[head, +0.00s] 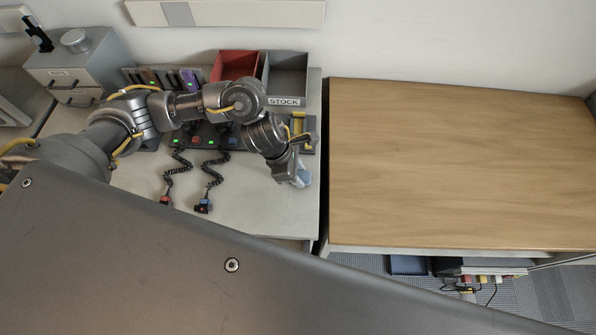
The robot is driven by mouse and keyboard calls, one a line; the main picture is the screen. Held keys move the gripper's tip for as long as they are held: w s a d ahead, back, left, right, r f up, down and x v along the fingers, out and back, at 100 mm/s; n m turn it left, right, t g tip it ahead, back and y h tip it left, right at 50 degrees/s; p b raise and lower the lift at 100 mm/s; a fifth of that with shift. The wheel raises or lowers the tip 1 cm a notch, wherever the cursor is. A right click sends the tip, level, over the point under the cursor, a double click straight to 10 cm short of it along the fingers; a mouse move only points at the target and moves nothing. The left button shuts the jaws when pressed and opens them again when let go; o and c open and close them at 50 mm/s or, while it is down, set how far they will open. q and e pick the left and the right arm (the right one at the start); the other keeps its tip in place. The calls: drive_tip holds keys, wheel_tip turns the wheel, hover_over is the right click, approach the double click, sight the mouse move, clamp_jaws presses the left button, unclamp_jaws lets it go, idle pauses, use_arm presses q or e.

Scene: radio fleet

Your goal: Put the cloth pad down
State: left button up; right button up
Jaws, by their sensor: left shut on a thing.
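My left arm reaches in from the left over the light grey desk (262,215). My left gripper (298,177) is near the desk's right edge, pointing down. It is shut on a small pale blue thing, which looks like the cloth pad (304,178). The gripper hides most of the pad, and I cannot tell whether the pad touches the desk. My right gripper is not in view.
A grey bin marked STOCK (286,78) and a red bin (235,66) stand at the back. Two coiled leads with plugs (204,206) lie left of the gripper. A bare wooden table (460,165) stands to the right, past a narrow gap. A small drawer unit (75,65) is at the far left.

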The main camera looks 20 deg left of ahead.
use_arm(q)
drive_tip(key=shift+f, duration=0.15)
drive_tip(key=o, duration=0.9)
drive_tip(key=shift+r, duration=0.25)
drive_tip(key=v, duration=1.2)
